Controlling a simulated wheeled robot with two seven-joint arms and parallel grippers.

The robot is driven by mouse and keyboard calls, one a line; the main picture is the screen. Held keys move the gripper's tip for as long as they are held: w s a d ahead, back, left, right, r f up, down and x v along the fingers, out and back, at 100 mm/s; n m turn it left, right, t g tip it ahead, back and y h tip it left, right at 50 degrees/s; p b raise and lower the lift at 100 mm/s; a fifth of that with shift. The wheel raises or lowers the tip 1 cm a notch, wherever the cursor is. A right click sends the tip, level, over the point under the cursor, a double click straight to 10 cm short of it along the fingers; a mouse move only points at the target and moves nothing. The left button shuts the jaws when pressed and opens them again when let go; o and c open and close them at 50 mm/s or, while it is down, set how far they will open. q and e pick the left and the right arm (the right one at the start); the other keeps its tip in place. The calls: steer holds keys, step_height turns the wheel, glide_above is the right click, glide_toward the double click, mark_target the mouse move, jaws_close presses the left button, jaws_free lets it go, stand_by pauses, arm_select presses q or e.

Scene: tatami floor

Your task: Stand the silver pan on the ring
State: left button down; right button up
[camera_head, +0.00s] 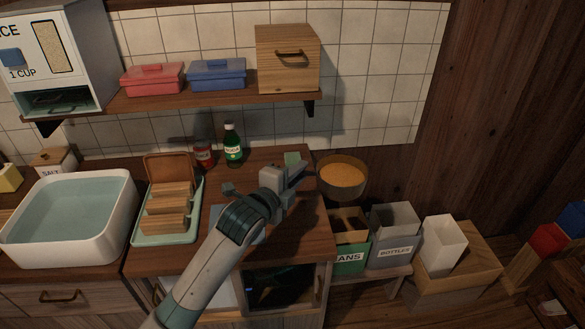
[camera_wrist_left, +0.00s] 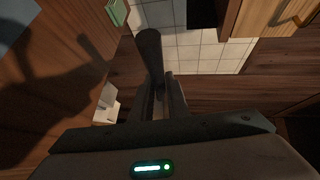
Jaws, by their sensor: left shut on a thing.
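A round pan (camera_head: 343,176) with a dull dark rim and an orange inside is in the head view, just past the counter's right end and above the bins. Its colour does not read clearly as silver. My left gripper (camera_head: 297,176) is beside it, shut on its handle. In the left wrist view the dark handle (camera_wrist_left: 149,50) sticks up from between the fingers of my left gripper (camera_wrist_left: 160,98). I cannot make out the ring; my left arm covers part of the counter. My right gripper is not in view.
The wooden counter (camera_head: 308,236) carries a bread tray (camera_head: 138,236), a green bottle (camera_head: 233,146) and a red jar (camera_head: 204,155). A white basin (camera_head: 121,200) stands left. Sorting bins (camera_head: 393,251) stand below right. A shelf (camera_head: 215,103) with boxes hangs above.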

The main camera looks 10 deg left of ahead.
arm_select(q)
steer(key=s+a+f+n+t+y, duration=0.1)
steer(key=s+a+n+y, duration=0.3)
steer(key=s+a, duration=0.7)
steer(key=s+y, duration=0.1)
steer(key=s, duration=0.3)
steer(key=shift+s+a+f, duration=0.15)
steer(key=shift+s+a, duration=0.2)
